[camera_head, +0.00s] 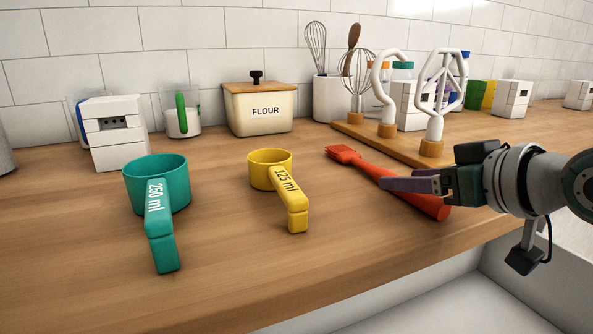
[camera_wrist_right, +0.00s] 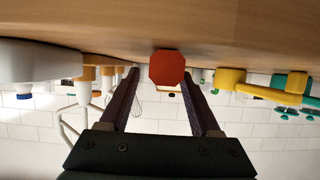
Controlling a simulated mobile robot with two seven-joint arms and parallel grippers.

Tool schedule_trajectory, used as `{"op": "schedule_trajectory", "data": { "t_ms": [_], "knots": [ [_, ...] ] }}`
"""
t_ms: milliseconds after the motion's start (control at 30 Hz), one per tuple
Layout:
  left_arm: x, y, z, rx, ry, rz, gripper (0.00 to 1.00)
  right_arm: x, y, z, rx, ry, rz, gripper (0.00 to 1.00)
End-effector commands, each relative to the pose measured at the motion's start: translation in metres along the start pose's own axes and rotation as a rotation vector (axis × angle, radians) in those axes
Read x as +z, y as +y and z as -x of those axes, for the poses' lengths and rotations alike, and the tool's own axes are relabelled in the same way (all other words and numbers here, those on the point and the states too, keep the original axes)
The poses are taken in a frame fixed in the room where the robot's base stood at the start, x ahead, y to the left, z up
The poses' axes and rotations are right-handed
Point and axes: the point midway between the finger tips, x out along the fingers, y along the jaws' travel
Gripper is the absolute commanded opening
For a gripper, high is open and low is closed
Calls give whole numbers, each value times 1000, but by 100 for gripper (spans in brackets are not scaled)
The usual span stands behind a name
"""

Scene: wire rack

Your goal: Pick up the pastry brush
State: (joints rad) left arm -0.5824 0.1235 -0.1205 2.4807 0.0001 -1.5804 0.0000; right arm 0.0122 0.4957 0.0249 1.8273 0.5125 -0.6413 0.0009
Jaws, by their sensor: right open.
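The red pastry brush (camera_head: 372,168) lies on the wooden counter, its bristle head pointing to the back left and its thick handle toward the front right. My right gripper (camera_head: 388,183) comes in from the right, its purple fingers over the brush handle and hiding part of it. In the right wrist view, which is upside down, the octagonal end of the brush handle (camera_wrist_right: 167,68) shows between the tips of the open fingers. Whether the fingers touch the handle I cannot tell. My left gripper is not in view.
A yellow measuring cup (camera_head: 270,170) and a green one (camera_head: 156,185) stand left of the brush. Behind it, a wooden board (camera_head: 388,142) holds white mixer attachments, near a flour box (camera_head: 260,108). The counter's front edge drops off close to my right gripper.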

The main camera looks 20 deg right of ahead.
Motion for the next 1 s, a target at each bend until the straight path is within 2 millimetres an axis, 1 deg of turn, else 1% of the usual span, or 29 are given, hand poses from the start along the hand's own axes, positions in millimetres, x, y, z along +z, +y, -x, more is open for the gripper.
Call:
{"op": "schedule_trajectory", "data": {
  "t_ms": [33, 167, 433, 467, 1000],
  "knots": [
    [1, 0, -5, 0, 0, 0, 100, 1, -1, -9, 0, 3, -1, 64],
    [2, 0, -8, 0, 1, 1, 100, 1, 0, -22, 1, 1, 0, 64],
    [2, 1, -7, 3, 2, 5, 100, 0, -1, -24, 0, -1, 2, 64],
    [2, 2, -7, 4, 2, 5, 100, 0, -1, -24, 0, -1, 2, 62],
    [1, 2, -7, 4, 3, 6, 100, 0, 0, -24, 1, -1, 1, 1]
  ]
}}
